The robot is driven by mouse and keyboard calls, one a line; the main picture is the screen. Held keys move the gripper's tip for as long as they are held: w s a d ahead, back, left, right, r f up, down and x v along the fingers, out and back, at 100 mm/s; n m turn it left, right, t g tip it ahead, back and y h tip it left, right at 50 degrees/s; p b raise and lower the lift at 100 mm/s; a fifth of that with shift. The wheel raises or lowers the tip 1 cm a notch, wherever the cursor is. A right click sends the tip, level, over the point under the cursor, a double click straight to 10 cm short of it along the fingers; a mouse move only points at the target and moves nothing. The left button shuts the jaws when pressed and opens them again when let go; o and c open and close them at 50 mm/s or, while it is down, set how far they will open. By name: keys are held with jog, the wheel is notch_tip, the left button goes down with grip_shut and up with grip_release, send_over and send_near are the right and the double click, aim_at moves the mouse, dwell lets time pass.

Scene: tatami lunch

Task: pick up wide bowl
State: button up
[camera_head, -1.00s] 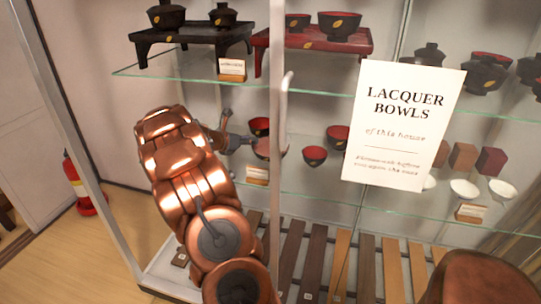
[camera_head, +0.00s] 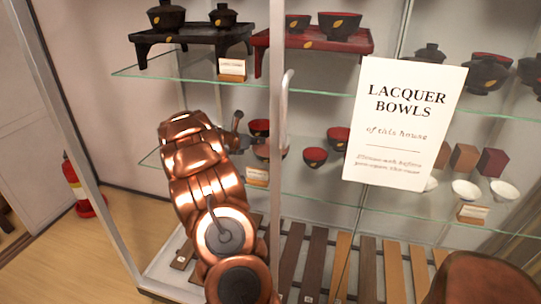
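Several red-lined dark bowls stand on the middle glass shelf. A brownish, wide, shallow bowl (camera_head: 264,153) sits low behind the door's upright, which hides part of it. I cannot tell for sure that it is the wide bowl. A small bowl (camera_head: 259,127) is just behind it, and two more bowls (camera_head: 315,157) (camera_head: 337,138) stand to its right. My gripper (camera_head: 246,139) is inside the cabinet, just left of these bowls, mostly hidden behind my copper arm. Its fingers are too small and covered to judge, and contact with a bowl cannot be made out.
The metal door upright (camera_head: 276,200) and its handle (camera_head: 287,95) stand right of my arm. A white "Lacquer Bowls" sign (camera_head: 404,122) covers part of the shelf. Above are black (camera_head: 190,36) and red (camera_head: 330,42) trays with bowls. A fire extinguisher (camera_head: 75,185) stands left.

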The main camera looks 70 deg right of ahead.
grip_shut()
